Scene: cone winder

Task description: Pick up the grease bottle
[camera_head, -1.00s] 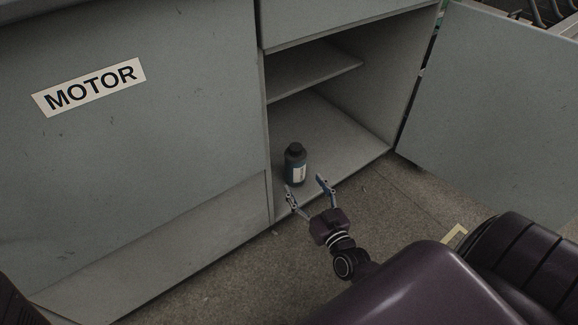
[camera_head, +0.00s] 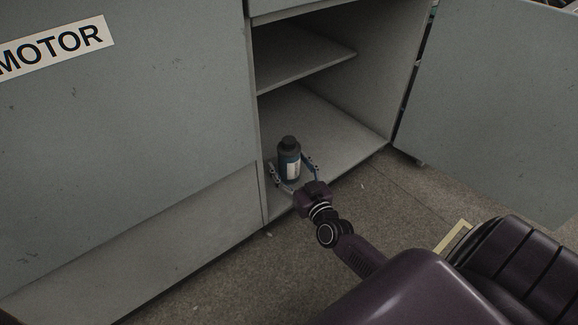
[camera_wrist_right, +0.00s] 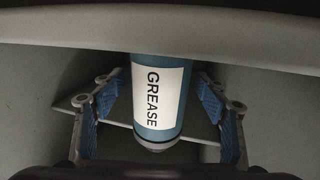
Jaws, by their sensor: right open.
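The grease bottle (camera_head: 289,160) is dark blue with a black cap and a white label. It stands upright on the cabinet's bottom board, near the front left. In the right wrist view the bottle (camera_wrist_right: 157,100) shows its label "GREASE" between the fingers. My right gripper (camera_head: 293,168) is open, with one finger on each side of the bottle. In the right wrist view a gap shows between each blue finger pad and the bottle. My left gripper is not in view.
The open cabinet (camera_head: 345,125) has a shelf (camera_head: 305,60) above the bottle. Its door (camera_head: 490,110) stands open at the right. A closed panel marked MOTOR (camera_head: 120,130) is at the left. Bare floor (camera_head: 220,285) lies in front.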

